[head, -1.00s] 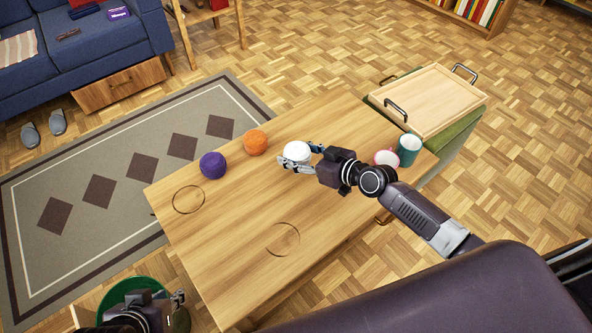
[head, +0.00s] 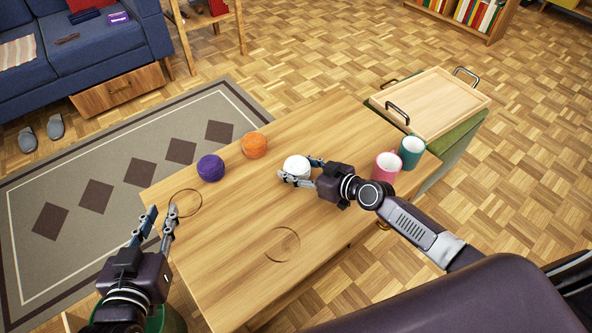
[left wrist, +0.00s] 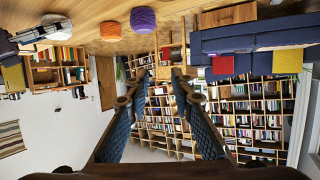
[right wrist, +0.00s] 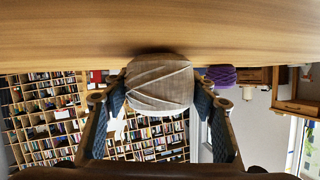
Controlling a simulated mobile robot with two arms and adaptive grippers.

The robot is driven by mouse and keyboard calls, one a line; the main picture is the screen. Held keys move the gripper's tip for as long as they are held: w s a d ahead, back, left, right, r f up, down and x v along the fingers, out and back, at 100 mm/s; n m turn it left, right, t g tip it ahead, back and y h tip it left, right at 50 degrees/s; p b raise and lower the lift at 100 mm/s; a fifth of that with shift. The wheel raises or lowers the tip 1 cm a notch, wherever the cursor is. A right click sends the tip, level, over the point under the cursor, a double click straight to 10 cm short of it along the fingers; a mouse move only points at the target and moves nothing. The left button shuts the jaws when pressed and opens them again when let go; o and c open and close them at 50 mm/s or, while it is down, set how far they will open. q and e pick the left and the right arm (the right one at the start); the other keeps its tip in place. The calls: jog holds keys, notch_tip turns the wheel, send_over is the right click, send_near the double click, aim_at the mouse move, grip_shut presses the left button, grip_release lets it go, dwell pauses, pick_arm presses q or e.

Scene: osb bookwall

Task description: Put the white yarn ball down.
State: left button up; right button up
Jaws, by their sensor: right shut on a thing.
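The white yarn ball (head: 297,166) is between the fingers of my right gripper (head: 300,172), low over or on the wooden table (head: 230,225); I cannot tell whether it touches. In the right wrist view the ball (right wrist: 160,82) looks greyish, sits between both fingers and overlaps the table surface, which appears at the top. My left gripper (head: 160,218) is open and empty at the table's left edge, near a thin dark ring (head: 186,203). The left wrist view also shows its fingers (left wrist: 155,80) spread with nothing between.
A purple ball (head: 211,168) and an orange ball (head: 254,145) stand left of the white one. Another ring (head: 283,244) marks the clear front table. A pink mug (head: 388,166) and a teal mug (head: 411,152) stand right, beyond my right forearm. A wooden tray (head: 435,100) lies behind.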

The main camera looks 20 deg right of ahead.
pick_arm(q)
jog(key=shift+w+r, duration=0.15)
jog(key=shift+r, duration=0.15)
pick_arm(e)
jog(key=shift+f, duration=0.1)
pick_arm(q)
jog(key=shift+w+d+r+t, duration=0.15)
jog(key=shift+w+r+t, duration=0.1)
jog(key=shift+r+t, duration=0.3)
pick_arm(e)
jog(key=shift+f, duration=0.1)
jog(key=o, duration=1)
pick_arm(q)
jog(key=shift+r, duration=0.2)
pick_arm(e)
jog(key=shift+o, duration=0.8)
